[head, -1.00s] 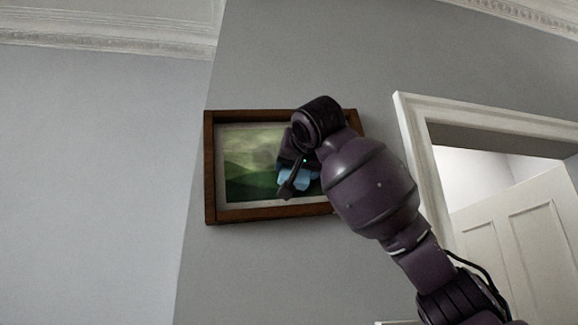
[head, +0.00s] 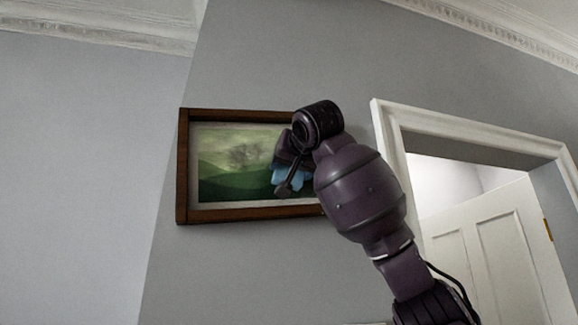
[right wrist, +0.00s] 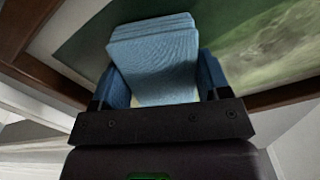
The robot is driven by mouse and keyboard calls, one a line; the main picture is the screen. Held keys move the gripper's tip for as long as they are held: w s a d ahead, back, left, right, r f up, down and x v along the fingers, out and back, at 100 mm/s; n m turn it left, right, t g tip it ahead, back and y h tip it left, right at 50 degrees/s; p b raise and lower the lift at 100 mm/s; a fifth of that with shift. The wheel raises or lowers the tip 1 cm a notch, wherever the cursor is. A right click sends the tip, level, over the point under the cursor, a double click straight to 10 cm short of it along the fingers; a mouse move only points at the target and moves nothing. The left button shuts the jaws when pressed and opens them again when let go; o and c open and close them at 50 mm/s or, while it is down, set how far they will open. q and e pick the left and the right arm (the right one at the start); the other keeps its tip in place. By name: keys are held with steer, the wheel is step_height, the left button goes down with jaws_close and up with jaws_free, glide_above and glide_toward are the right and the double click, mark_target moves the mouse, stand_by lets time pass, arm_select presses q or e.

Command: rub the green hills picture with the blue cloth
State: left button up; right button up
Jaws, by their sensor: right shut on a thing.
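The green hills picture (head: 235,165) hangs on the grey wall in a dark wooden frame; its right part is hidden behind my right arm. It also shows in the right wrist view (right wrist: 275,50). My right gripper (head: 286,180) is in front of the picture's right half. It is shut on the blue cloth (right wrist: 155,60), which looks folded and sticks out past the fingers towards the picture. A bit of the cloth shows in the head view (head: 305,180). I cannot tell for sure whether the cloth touches the picture's surface. My left gripper is not in view.
A white door frame (head: 390,130) with a part-open white door (head: 500,250) stands to the right of the picture. The wall around the picture is bare. A wall corner runs to its left, with white moulding (head: 100,35) above.

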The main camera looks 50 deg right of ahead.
mark_target(275, 172)
steer(key=shift+w+a+r+p, duration=0.35)
steer(key=shift+a+r+p, duration=0.1)
steer(key=shift+r, duration=0.15)
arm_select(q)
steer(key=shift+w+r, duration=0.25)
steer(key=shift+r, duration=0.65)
arm_select(e)
steer(key=shift+w+a+f, duration=0.1)
steer(key=shift+w+a, duration=0.25)
steer(key=shift+a, duration=0.25)
steer(key=shift+w+a+f, duration=0.1)
steer(key=shift+w+a, duration=0.25)
steer(key=shift+a, duration=0.2)
